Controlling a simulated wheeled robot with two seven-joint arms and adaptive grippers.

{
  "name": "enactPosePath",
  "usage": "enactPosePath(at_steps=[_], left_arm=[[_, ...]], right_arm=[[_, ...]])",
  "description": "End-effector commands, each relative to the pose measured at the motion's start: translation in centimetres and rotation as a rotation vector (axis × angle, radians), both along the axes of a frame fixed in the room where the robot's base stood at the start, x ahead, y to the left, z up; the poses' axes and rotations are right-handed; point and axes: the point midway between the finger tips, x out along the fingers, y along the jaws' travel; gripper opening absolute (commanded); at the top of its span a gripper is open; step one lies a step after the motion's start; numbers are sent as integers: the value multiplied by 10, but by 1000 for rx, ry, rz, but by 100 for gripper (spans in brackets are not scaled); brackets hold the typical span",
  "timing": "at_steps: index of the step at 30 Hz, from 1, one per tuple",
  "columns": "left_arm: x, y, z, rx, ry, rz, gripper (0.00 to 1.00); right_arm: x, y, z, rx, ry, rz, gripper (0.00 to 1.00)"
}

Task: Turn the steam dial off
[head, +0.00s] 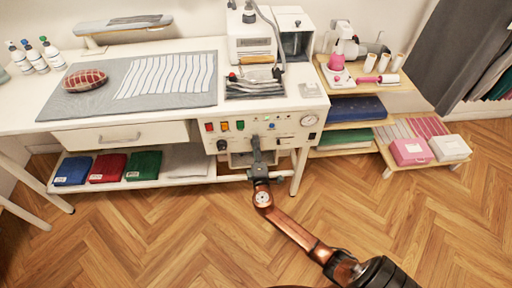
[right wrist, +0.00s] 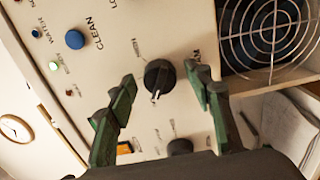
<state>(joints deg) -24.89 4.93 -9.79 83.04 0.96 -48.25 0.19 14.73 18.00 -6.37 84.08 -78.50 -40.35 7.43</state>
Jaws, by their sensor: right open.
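The white control panel (head: 290,128) is on the front of the steam station at the table's right end. In the right wrist view, a black dial (right wrist: 158,78) with a white pointer mark sits on the panel; the lettering around it is only partly legible. My right gripper (head: 256,143) reaches the panel from the front; in the right wrist view, its open green-black fingers (right wrist: 159,74) stand on either side of the dial. I cannot tell whether they touch it. In the head view the gripper hides this dial. My left gripper is out of view.
A second black knob (right wrist: 180,147), an orange switch (right wrist: 124,147) and a blue button (right wrist: 75,39) are near the dial. A fan grille (right wrist: 272,35) adjoins the panel. Folded cloths (head: 108,168) lie on the shelf below. The wooden floor in front is clear.

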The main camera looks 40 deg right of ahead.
Motion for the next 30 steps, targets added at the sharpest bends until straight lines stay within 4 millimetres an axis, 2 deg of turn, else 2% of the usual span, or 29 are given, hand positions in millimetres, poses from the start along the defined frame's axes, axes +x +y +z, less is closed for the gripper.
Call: enactPosePath(at_steps=[4, 7, 15, 21, 30], left_arm=[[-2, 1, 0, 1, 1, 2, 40], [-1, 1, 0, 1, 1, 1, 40], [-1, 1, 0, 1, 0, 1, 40], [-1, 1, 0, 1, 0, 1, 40], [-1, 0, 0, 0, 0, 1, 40]], right_arm=[[-5, 3, -1, 1, 1, 0, 47], [-16, 10, -1, 1, 2, 1, 47], [-64, 39, -1, 2, 3, 0, 47], [-91, 56, -1, 1, 2, 0, 47], [-103, 63, 0, 0, 0, 0, 47]])
